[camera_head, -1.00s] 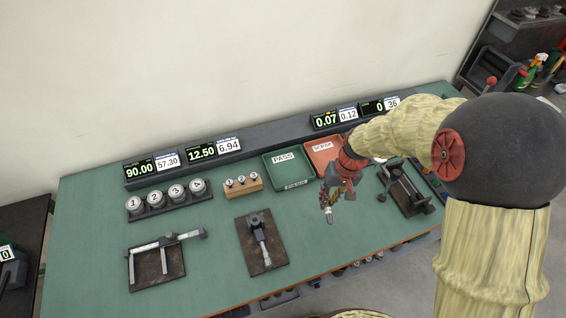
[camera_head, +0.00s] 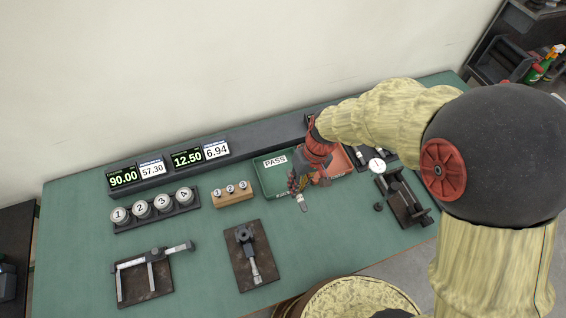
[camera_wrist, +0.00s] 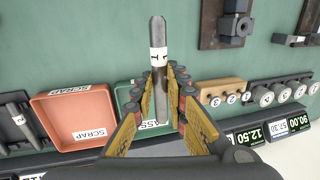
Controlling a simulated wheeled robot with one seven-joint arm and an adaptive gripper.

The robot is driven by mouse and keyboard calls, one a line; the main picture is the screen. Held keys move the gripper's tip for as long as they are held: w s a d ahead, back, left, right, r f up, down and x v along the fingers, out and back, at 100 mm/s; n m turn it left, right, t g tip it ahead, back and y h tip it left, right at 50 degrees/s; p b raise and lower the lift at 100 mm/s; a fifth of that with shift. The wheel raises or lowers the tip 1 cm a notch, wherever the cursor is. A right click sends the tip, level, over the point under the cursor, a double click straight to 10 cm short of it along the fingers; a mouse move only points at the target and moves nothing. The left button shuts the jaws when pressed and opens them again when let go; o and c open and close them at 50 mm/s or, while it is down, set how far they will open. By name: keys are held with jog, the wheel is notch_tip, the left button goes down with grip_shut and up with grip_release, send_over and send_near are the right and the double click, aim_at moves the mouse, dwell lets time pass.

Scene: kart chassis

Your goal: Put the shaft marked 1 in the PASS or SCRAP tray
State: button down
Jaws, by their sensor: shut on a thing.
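My gripper (camera_head: 301,186) is shut on the shaft marked 1 (camera_wrist: 158,57), a grey metal rod with a white label band, held between the two fingers in the wrist view. In the head view the shaft's light end (camera_head: 302,203) sticks out below the fingers. The green PASS tray (camera_head: 266,178) is left of and behind my gripper, and also shows behind the fingers in the wrist view (camera_wrist: 122,93). The red SCRAP tray (camera_wrist: 42,100) is beside it, partly hidden by my gripper in the head view. Both trays look empty where visible.
A wooden block with small numbered pieces (camera_head: 233,199) stands left of the PASS tray. A rack of numbered cylinders (camera_head: 155,210) is farther left. A dark fixture (camera_head: 404,199) stands at the right. A gauge on a plate (camera_head: 251,255) lies in front.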

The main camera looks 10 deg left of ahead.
jog(key=shift+w+a, duration=0.15)
jog(key=shift+w, duration=0.25)
jog(key=w+a+f, duration=0.4)
jog(key=w, duration=0.3)
jog(key=b, duration=0.1)
send_over(280, 175)
jog(key=d, duration=0.1)
jog(key=x, duration=0.4)
jog(key=shift+d+f, duration=0.25)
jog(key=shift+d, duration=0.2)
jog(key=shift+w+a+f, duration=0.25)
jog(key=shift+w+f, duration=0.2)
jog(key=shift+f, duration=0.1)
jog(key=shift+w+a+f, duration=0.1)
jog(key=shift+f, duration=0.25)
jog(key=shift+d+x, duration=0.1)
jog(key=shift+x, duration=0.55)
jog(key=shift+d+x, duration=0.15)
jog(key=shift+x, duration=0.45)
jog(key=shift+w+f, duration=0.15)
jog(key=shift+f+b, duration=0.15)
jog(key=shift+b, duration=0.2)
jog(key=c, duration=2.1)
grip_release()
